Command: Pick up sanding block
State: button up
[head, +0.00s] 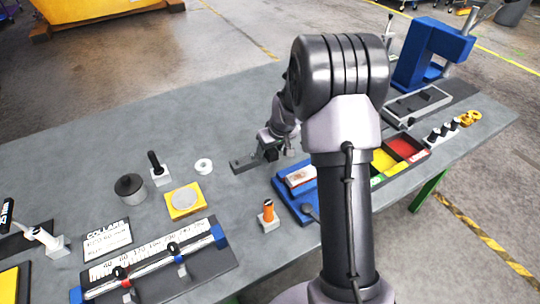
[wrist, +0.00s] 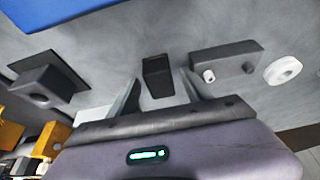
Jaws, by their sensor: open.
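A small dark block (wrist: 157,72), which looks like the sanding block, stands on the grey bench in the wrist view. My gripper (wrist: 160,88) is open, with one finger to each side of the block's near end. I cannot tell whether a finger touches it. In the head view my gripper (head: 277,151) is low over the middle of the bench, and the block is hard to make out among the dark jaw parts there.
A grey bar with two pegs (wrist: 226,62) lies close to the right of my gripper, with a white ring (wrist: 282,71) beyond it. A blue tray (head: 283,188) stands nearby in the head view. A dark casting on a mat (wrist: 45,84) is left.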

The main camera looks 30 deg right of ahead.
grip_shut()
dwell(0.3)
notch_tip(320, 180, up, 10)
jog(key=p, duration=0.3)
jog(key=shift+p, duration=0.4)
